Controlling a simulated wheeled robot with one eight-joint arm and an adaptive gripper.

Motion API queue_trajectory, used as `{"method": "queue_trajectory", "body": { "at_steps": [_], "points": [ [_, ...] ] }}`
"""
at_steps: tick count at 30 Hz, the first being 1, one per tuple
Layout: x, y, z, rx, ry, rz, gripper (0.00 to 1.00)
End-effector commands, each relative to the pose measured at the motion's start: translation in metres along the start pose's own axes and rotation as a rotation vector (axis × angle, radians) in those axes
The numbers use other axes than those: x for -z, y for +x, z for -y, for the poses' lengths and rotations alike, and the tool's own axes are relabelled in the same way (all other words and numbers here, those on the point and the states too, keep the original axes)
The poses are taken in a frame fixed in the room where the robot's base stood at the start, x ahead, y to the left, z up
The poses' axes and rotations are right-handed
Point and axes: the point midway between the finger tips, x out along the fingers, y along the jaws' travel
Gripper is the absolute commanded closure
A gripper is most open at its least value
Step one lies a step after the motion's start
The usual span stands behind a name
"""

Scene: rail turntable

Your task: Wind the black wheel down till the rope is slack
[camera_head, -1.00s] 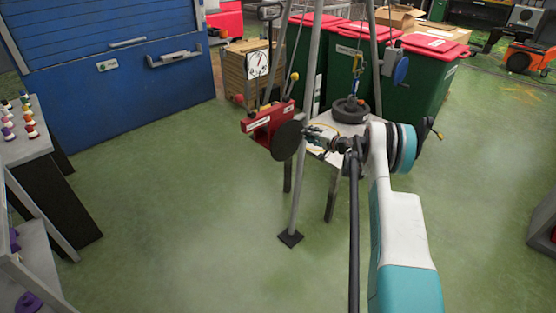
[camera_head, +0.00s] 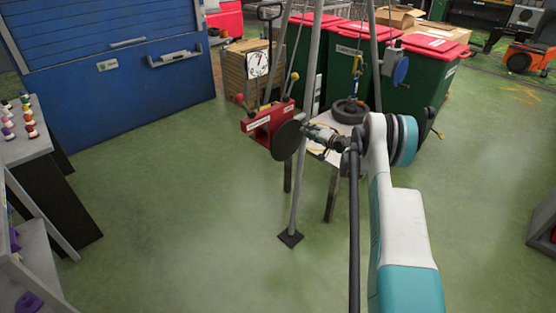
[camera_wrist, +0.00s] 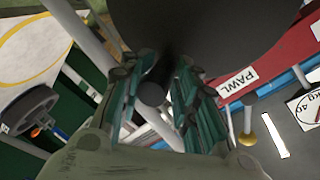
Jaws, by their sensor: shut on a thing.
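The black wheel (camera_head: 286,141) is a dark disc on the front of a red winch (camera_head: 262,120) on a tripod leg. In the wrist view the black wheel (camera_wrist: 205,25) fills the top, with its dark round handle (camera_wrist: 152,94) between my fingers. My gripper (camera_head: 312,132) is at the wheel's right edge; in the wrist view my gripper (camera_wrist: 165,76) is shut on the handle. The rope's lower end, with a yellow hook (camera_head: 357,64) and blue piece, hangs above a black round weight (camera_head: 348,110). The weight rests on a small table (camera_head: 317,149). Rope tension is hard to tell.
A white dial (camera_head: 257,64) stands behind the winch. A blue wheel (camera_head: 401,70) is on the right tripod leg. Green bins (camera_head: 420,85) with red lids stand behind. The winch carries a PAWL label (camera_wrist: 237,82). Open green floor (camera_head: 170,200) lies left and in front.

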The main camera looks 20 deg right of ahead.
Motion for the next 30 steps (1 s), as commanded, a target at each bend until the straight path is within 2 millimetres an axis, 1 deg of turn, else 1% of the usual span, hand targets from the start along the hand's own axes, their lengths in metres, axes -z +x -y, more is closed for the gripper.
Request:
{"method": "queue_trajectory", "body": {
  "at_steps": [3, 16, 30],
  "points": [
    [0.002, -0.001, 0.004, 0.001, -0.026, -0.01, 1.0],
    [0.001, -0.001, 0.006, 0.002, -0.048, -0.015, 1.0],
    [-0.002, -0.004, 0.021, 0.005, -0.221, -0.057, 1.0]
  ]
}}
